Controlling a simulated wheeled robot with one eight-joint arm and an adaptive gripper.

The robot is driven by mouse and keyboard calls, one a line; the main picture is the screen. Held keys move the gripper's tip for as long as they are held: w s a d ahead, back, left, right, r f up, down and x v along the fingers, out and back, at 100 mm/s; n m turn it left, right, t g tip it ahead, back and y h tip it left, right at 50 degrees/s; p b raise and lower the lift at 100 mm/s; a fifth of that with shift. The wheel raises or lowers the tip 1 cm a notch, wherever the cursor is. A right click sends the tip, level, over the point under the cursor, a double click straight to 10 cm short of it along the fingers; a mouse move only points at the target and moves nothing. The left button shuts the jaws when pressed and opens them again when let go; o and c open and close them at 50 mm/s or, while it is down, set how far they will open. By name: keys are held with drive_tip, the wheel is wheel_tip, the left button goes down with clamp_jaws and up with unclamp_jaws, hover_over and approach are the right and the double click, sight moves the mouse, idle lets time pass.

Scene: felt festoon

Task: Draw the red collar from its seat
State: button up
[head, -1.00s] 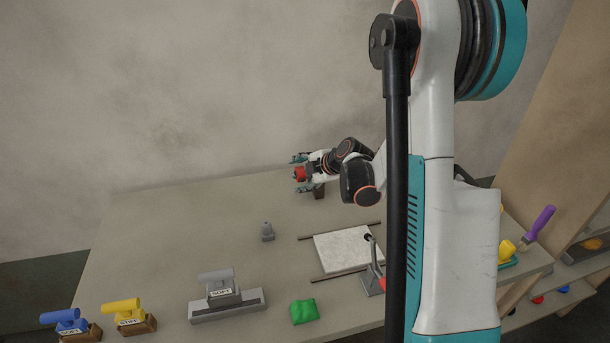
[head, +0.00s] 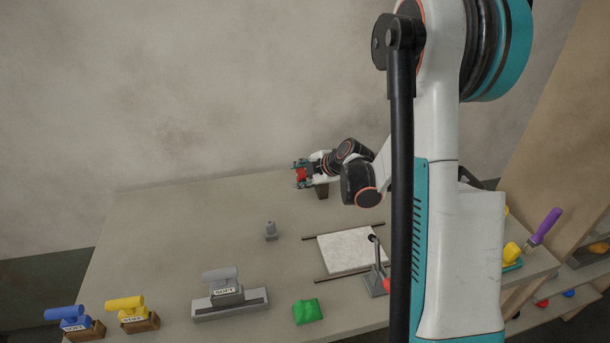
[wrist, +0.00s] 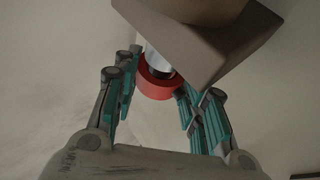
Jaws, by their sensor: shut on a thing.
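The red collar (wrist: 158,84) is a short ring around a pale shiny cylinder (wrist: 157,62) that meets a grey-brown block (wrist: 200,45) in the wrist view. My gripper (wrist: 165,88) has its teal fingers on either side of the collar and is shut on it. In the head view my gripper (head: 301,174) is at the back of the table, with a red bit of the collar (head: 302,174) showing between the fingers. The collar is still around the cylinder. The fingers partly hide it in the head view.
A dark post (head: 321,191) stands just below my gripper. A white slab (head: 348,250) lies between two dark rods, with a small lever stand (head: 376,283) beside it. The table's left back is clear.

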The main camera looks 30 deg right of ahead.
drive_tip(key=shift+w+a+b, duration=0.1)
drive_tip(key=shift+w+a, duration=0.15)
drive_tip(key=shift+a, duration=0.55)
drive_tip(key=shift+w+a+b, duration=0.1)
drive_tip(key=shift+w+a, duration=0.1)
drive_tip(key=shift+a, duration=0.6)
drive_tip(key=shift+w+a+b, duration=0.1)
drive_tip(key=shift+w+a, duration=0.15)
drive_tip(key=shift+a, duration=0.55)
